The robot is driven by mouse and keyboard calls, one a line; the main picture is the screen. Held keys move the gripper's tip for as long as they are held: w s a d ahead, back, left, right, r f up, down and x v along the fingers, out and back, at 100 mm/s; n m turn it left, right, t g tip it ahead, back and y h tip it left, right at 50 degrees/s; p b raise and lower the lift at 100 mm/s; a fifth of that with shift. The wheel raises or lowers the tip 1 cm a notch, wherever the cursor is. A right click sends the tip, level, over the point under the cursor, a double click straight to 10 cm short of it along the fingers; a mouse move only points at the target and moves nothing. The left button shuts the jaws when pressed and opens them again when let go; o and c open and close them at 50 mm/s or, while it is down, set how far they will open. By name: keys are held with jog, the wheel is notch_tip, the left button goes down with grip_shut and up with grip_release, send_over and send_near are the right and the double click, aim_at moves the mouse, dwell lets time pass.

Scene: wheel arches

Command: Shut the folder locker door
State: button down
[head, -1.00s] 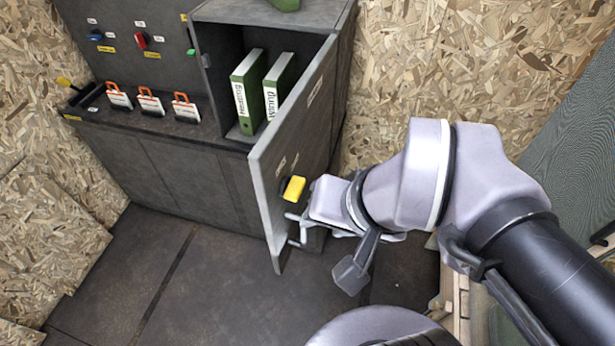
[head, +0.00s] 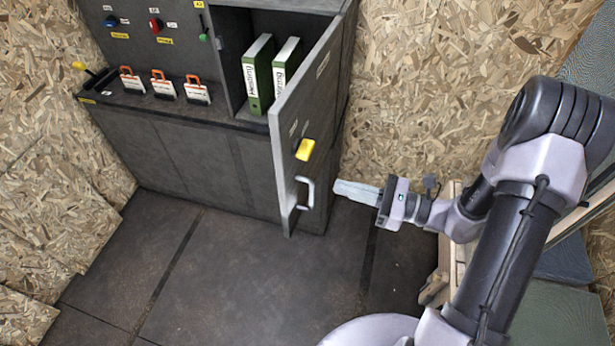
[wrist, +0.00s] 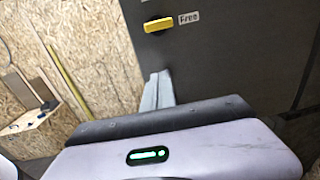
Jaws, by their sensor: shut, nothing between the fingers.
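The folder locker door (head: 287,165) is a dark grey panel that stands open, swung out from the locker (head: 235,60). It bears a yellow knob (head: 305,149) and a light metal handle (head: 306,193). Two green folders stand inside the locker: a left one (head: 258,75) and a right one (head: 286,70). My gripper (head: 338,187) is shut and empty, to the right of the handle and apart from it in the head view. In the wrist view my gripper's fingers (wrist: 157,88) point at the door's dark face, below the yellow knob (wrist: 158,25) and its "Free" label.
Several orange-handled items (head: 163,85) stand on the counter left of the locker. A panel with coloured switches (head: 155,25) is behind them. A chipboard wall (head: 430,80) rises at the right. The floor (head: 250,265) before the cabinet is clear.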

aim_at(293, 173)
jog(key=b+x, duration=0.1)
jog(key=x, duration=0.7)
jog(key=shift+a+f+b, duration=0.1)
jog(key=shift+a+b, duration=0.05)
jog(key=shift+b, duration=0.25)
jog(key=shift+w+a, duration=0.25)
jog(key=shift+a, duration=0.3)
